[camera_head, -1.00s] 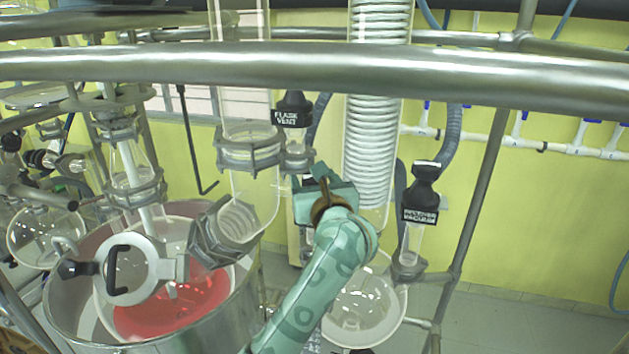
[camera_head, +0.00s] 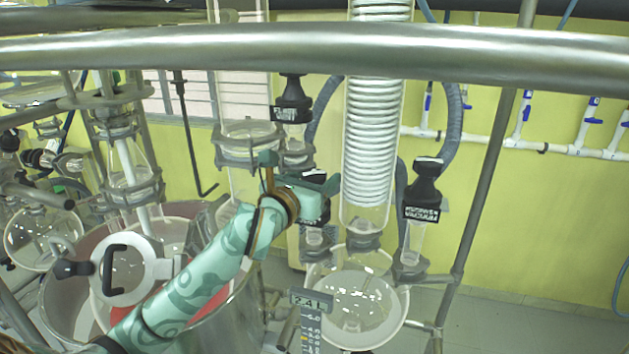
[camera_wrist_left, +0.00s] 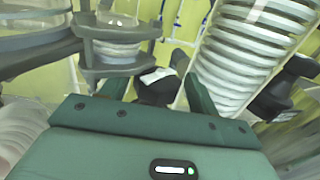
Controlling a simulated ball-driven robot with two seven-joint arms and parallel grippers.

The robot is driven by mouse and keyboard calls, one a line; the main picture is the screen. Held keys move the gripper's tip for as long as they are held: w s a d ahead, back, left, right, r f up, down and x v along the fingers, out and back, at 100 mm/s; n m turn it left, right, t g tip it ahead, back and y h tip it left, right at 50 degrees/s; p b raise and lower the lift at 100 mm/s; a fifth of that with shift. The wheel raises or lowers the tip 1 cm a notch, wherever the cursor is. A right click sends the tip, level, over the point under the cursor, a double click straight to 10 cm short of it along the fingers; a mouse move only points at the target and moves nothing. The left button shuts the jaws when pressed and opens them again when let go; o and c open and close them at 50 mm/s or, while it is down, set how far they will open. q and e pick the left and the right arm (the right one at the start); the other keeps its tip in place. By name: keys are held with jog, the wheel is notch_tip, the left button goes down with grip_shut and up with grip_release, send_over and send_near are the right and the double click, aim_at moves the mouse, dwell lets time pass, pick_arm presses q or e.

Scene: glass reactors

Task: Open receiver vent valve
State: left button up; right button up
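A black valve knob (camera_head: 316,209) sits on a glass neck above the round receiver flask (camera_head: 357,300), partly hidden behind my gripper. Its label cannot be read, so I cannot confirm it is the receiver vent valve. My left gripper (camera_head: 300,178) is at this knob. In the left wrist view the black knob (camera_wrist_left: 156,87), with a pale patch on top, lies between the two green fingers of the left gripper (camera_wrist_left: 155,90). The fingers are apart, with gaps beside the knob. Whether either finger touches it cannot be told. My right gripper is not in view.
The black flask vent valve (camera_head: 292,102) is above left of the gripper. The black receiver vacuum valve (camera_head: 423,190) is to the right. A glass coil condenser (camera_head: 376,150) stands close to the gripper's right. A steel rail (camera_head: 440,58) crosses in front.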

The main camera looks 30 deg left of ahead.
pick_arm(q)
jog(key=c, duration=0.8)
jog(key=shift+o, duration=0.2)
jog(key=shift+d+r+n+y+p, duration=0.1)
jog(key=shift+r+n+y+p, duration=0.05)
jog(key=shift+n+y+p, duration=0.65)
jog(key=n+g+y+p, duration=0.1)
jog(key=n+y, duration=0.1)
jog(key=y, duration=0.1)
jog(key=shift+y, duration=0.3)
jog(key=n+g+y, duration=0.2)
jog(key=y, duration=0.1)
jog(key=shift+f+y, duration=0.2)
jog(key=shift+y, duration=0.1)
jog(key=shift+f+n+g+y+b, duration=0.1)
jog(key=shift+n+g+y+b, duration=0.25)
jog(key=shift+n+g+y, duration=0.7)
jog(key=shift+s+n+y, duration=0.1)
jog(key=shift+n+y, duration=0.25)
jog(key=shift+y, duration=0.1)
jog(key=o, duration=0.8)
jog(key=shift+c, duration=0.2)
